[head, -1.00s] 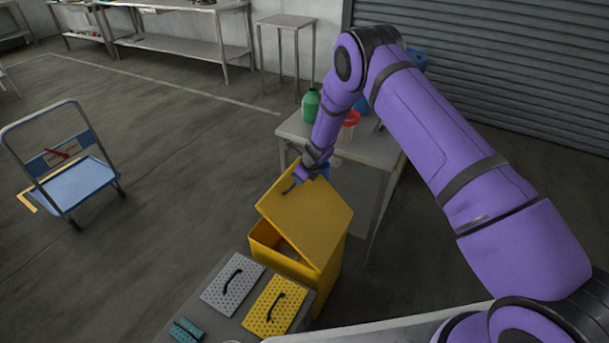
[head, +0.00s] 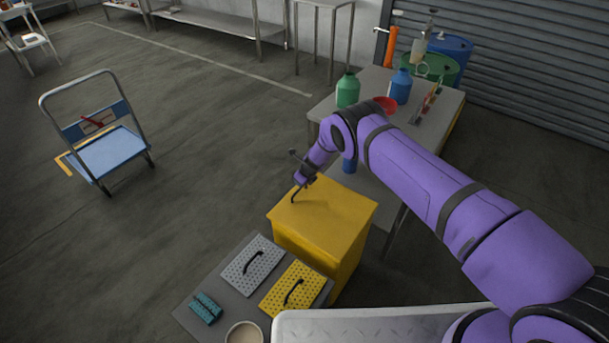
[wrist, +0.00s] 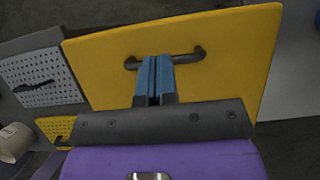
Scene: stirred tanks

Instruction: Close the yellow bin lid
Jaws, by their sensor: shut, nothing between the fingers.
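The yellow bin (head: 318,257) stands at the centre of the head view. Its yellow lid (head: 335,212) lies over the top with no open gap showing on the visible sides. In the wrist view the lid (wrist: 225,50) fills most of the picture, with a dark handle (wrist: 187,57) near its far edge. My gripper (head: 298,186) is over the lid's far left part. Its blue fingertips (wrist: 155,60) are together and empty, overlapping the handle in the wrist view. I cannot tell whether they touch the lid or handle.
A low grey stand (head: 215,282) with a grey perforated panel (head: 240,272), a yellow one (head: 280,292) and a teal block (head: 206,308) is in front of the bin. A table (head: 440,110) with bottles stands behind. A blue cart (head: 108,155) is at left, with open floor between.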

